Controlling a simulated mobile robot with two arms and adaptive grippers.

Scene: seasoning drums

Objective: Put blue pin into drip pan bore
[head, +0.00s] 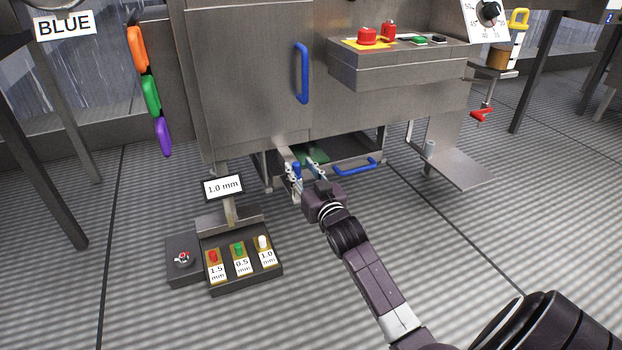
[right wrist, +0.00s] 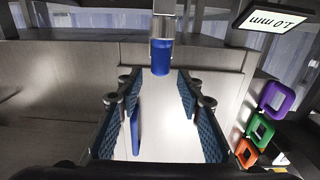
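The blue pin (head: 297,168) is small in the head view, at the front left of the drip pan opening. In the right wrist view, its blue end (right wrist: 161,57) sits between the tips of my right gripper's fingers, with a pale metal part beyond it. My right gripper (head: 306,172) is open, and gaps show on both sides of the pin (right wrist: 157,76). The drip pan (head: 345,168), with a blue handle, is low under the steel cabinet, just right of the gripper. I cannot make out its bore. My left gripper is not in view.
The steel cabinet (head: 245,85) with a vertical blue handle (head: 302,73) stands above. A gauge stand (head: 240,277) with a 1.0 mm display (head: 223,187) is to the left. A metal flap (head: 462,165) sticks out at right. The striped floor in front is mostly clear.

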